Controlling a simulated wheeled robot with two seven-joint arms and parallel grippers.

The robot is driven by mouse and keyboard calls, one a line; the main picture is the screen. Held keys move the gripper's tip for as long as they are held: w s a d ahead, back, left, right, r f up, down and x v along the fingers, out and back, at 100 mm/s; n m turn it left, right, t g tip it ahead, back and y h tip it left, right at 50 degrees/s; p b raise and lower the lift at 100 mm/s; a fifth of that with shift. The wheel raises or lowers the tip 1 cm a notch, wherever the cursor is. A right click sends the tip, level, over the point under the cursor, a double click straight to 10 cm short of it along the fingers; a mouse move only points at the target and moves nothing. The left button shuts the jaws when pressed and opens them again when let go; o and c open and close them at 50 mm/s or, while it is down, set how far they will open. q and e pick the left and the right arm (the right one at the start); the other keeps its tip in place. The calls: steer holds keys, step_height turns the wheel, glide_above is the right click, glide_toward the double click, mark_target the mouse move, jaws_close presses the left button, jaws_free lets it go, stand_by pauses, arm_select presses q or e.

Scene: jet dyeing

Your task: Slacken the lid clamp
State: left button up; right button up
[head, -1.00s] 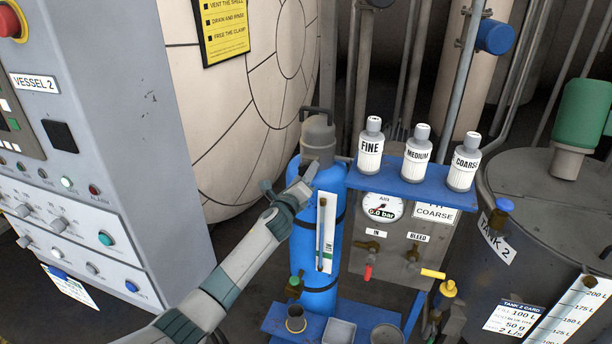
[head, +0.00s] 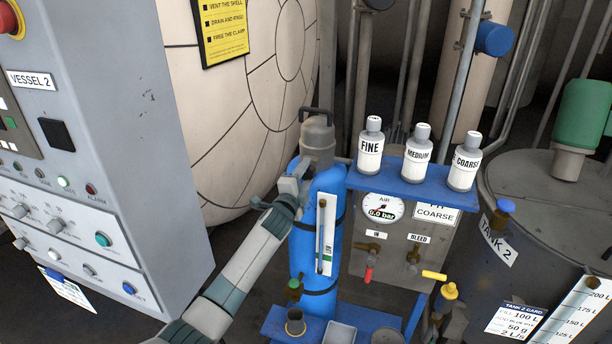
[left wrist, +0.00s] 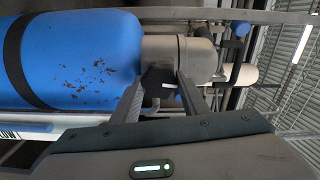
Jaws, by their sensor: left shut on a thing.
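The blue upright vessel (head: 320,235) stands in the middle of the head view, with a grey metal lid (head: 318,138) and a dark handle on top. My left gripper (head: 298,175) is at the vessel's neck, on its left side just below the lid. In the left wrist view the vessel (left wrist: 80,60) lies sideways, with the grey lid (left wrist: 198,55) to its right. My left fingers (left wrist: 160,92) stand apart around a dark part at the neck, which looks like the lid clamp (left wrist: 158,78). The gripper is shut on it. The fingers partly hide it.
A blue shelf (head: 405,187) with FINE, MEDIUM and COARSE bottles is right of the vessel, above an air gauge (head: 382,208) and valves. The grey control panel (head: 100,110) stands left. Tank 2 (head: 545,210) is at the right. Small cups stand on the low blue stand.

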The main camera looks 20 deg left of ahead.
arm_select(q)
steer(key=shift+n, duration=0.7)
steer(key=o, duration=1.1)
steer(key=shift+c, duration=0.2)
steer(key=shift+s, duration=0.1)
steer(key=s+b, duration=0.4)
steer(key=s, duration=1.3)
steer(key=shift+s+a, duration=0.15)
steer(key=shift+a, duration=0.15)
steer(key=shift+f, duration=0.1)
